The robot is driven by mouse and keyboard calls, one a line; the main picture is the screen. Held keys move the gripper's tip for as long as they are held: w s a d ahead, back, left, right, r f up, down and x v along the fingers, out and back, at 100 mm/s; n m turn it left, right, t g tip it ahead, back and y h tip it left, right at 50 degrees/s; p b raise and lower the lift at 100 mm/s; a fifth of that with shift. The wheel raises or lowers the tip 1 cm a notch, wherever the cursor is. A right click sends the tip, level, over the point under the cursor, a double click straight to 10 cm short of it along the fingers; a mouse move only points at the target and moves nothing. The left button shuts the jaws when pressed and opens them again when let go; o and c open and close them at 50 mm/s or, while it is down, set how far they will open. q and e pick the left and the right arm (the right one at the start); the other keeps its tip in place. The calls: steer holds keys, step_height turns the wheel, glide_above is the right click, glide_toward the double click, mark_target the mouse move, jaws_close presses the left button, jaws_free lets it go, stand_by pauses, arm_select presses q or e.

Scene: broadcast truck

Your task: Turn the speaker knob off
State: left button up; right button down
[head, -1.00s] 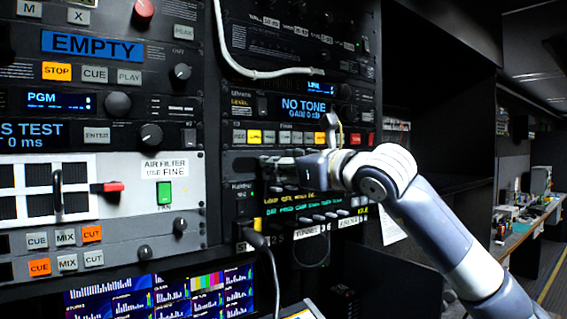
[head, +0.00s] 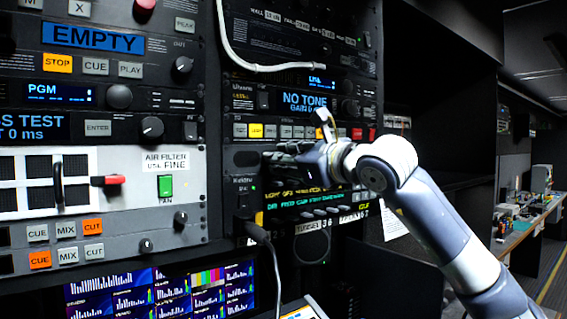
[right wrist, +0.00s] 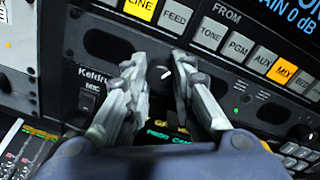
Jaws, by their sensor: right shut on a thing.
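The speaker panel (right wrist: 100,43) is a dark strip with oval grilles, below the row of lit buttons. It also shows in the head view (head: 241,159). The small dark speaker knob (right wrist: 165,73), with a white mark, sits between the fingertips of my right gripper (right wrist: 160,74) in the right wrist view. The gripper is shut on it, and the fingers hide part of it. In the head view my right gripper (head: 277,157) reaches the panel from the right and hides the knob there. My left gripper is not in view.
The button row (right wrist: 237,47) lies just above the fingers. A lit text display (head: 308,204) sits just below my gripper. Open dark shelf space (head: 440,130) lies to the right.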

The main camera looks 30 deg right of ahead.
steer(key=shift+w+a+f+n+h+p, duration=0.2)
steer(key=shift+n+p, duration=0.4)
steer(key=shift+n, duration=4.75)
steer(key=shift+s+d+f+n+h+p, duration=0.2)
steer(key=shift+n+p, duration=0.35)
steer(key=shift+n, duration=4.85)
steer(key=shift+w+a+f+n+h+p, duration=0.25)
steer(key=shift+n+p, duration=0.35)
steer(key=shift+n, duration=4.75)
steer(key=shift+s+d+r, duration=0.1)
steer(key=shift+s+r, duration=0.05)
steer(key=c, duration=1.4)
jaws_free()
steer(key=shift+s, duration=0.1)
steer(key=shift+o, duration=0.3)
steer(key=shift+d+r, duration=0.1)
steer(key=shift+r, duration=0.2)
